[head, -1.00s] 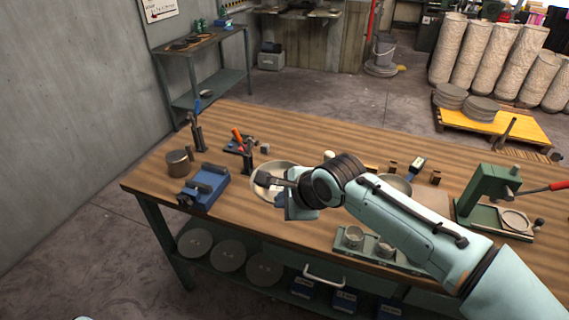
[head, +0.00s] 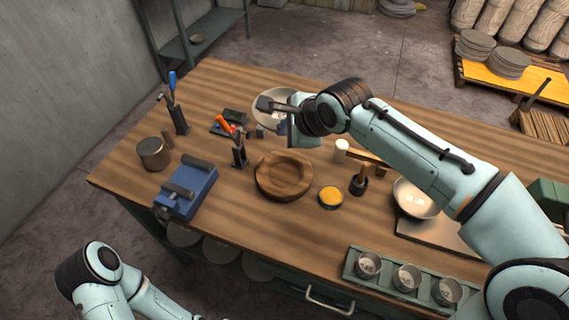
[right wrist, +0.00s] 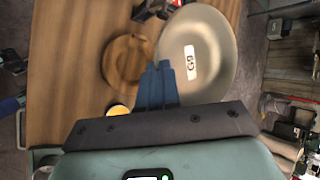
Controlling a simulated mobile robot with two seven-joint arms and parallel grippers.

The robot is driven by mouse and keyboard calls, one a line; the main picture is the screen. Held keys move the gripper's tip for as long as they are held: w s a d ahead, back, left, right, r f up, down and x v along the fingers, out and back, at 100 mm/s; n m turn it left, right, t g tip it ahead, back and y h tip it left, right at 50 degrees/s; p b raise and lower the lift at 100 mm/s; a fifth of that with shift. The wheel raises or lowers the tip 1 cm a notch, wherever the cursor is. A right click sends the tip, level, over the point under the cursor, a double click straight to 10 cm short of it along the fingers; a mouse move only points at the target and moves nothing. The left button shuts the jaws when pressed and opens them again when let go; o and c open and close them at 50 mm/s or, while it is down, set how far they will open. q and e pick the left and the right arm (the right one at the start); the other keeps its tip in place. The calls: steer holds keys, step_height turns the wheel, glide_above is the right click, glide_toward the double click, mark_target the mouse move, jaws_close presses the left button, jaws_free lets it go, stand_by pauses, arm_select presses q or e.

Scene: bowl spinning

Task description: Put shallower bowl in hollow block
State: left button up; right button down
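A pale round bowl (head: 271,118) is at my right gripper (head: 284,106), partly hidden by it, over the back of the bench. In the right wrist view, the blue fingers (right wrist: 159,82) are close together at the rim of this bowl (right wrist: 218,42), which has a white label inside; they look shut on it. A round wooden block with a hollow top (head: 285,175) sits on the bench in front of the bowl; it also shows in the right wrist view (right wrist: 124,62). Another bowl (head: 416,198) stands farther right. My left gripper is out of view.
A blue vise (head: 186,190), a metal pot (head: 153,153) and tool stands are left of the block. A yellow-topped tin (head: 331,196) and a mallet-like tool (head: 360,180) are right of it. A rack of small cups (head: 405,278) lines the front edge.

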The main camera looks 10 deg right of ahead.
steer(key=f+b, duration=0.8)
steer(key=f, duration=0.1)
steer(key=s+f+b, duration=0.1)
steer(key=f+b, duration=0.2)
steer(key=f, duration=0.2)
steer(key=shift+d+f+b, duration=0.1)
steer(key=shift+f+b, duration=0.15)
steer(key=shift+b, duration=0.15)
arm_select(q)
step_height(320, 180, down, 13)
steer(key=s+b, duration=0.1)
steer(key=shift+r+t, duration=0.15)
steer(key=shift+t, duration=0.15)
arm_select(e)
steer(key=shift+w+f, duration=0.1)
steer(key=shift+f, duration=2.4)
